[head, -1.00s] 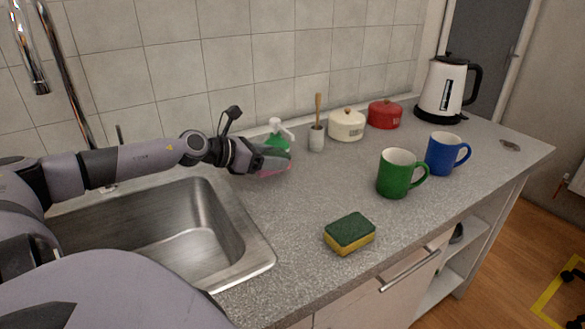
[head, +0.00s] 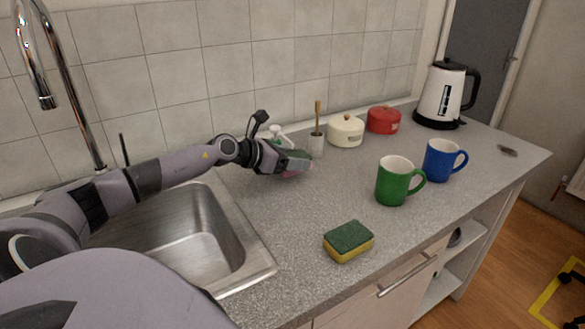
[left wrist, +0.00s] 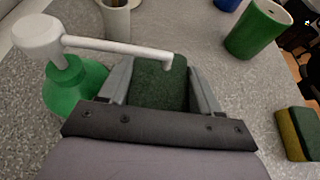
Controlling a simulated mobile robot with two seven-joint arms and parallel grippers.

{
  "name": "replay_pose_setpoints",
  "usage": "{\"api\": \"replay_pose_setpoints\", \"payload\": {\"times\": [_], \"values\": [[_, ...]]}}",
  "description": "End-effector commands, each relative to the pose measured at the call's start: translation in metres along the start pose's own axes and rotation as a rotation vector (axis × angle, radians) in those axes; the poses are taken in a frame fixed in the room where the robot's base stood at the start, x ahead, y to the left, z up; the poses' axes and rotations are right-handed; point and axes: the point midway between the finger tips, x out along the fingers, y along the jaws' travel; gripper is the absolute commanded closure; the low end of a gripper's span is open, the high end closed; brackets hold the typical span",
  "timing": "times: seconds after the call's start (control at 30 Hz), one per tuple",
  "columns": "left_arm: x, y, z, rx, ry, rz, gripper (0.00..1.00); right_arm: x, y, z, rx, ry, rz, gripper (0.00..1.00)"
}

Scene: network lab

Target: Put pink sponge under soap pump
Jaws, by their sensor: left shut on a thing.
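The pink sponge (head: 291,174) has a dark green top and a pink underside. My left gripper (head: 300,163) is shut on it, just above or at the counter; I cannot tell if it touches. The sponge's green top (left wrist: 160,92) shows between the fingers in the left wrist view. The soap pump (left wrist: 72,82) is a green bottle with a white head, standing beside the gripper. Its white spout reaches across in that view, its tip overlapping the sponge's far part. In the head view the soap pump (head: 279,136) is partly hidden behind my gripper. My right gripper is not in view.
A green-and-yellow sponge (head: 348,242) lies near the counter's front. A green mug (head: 392,182) and blue mug (head: 438,161) stand to the right. A brush holder (head: 317,145), cream pot (head: 345,131), red pot (head: 383,120) and kettle (head: 440,95) line the back. The sink (head: 190,235) is left.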

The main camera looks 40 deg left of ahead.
Motion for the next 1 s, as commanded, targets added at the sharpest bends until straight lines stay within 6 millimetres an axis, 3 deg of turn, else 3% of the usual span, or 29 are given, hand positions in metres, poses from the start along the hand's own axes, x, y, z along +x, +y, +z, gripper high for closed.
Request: {"api": "replay_pose_setpoints", "payload": {"times": [0.27,0.7,0.73,0.77,1.0], "values": [[0.013,0.000,-0.032,-0.002,0.001,0.000,0.65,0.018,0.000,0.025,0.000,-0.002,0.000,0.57],[0.014,0.000,-0.036,-0.001,0.001,0.000,0.65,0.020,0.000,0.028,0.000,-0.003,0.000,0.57],[0.014,0.000,-0.035,0.000,0.001,0.000,0.31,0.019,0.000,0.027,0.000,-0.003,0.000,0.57],[0.013,0.000,-0.034,0.000,0.001,0.000,0.27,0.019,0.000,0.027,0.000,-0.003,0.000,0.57],[0.013,0.000,-0.034,-0.001,0.001,0.000,0.27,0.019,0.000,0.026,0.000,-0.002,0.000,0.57]]}}
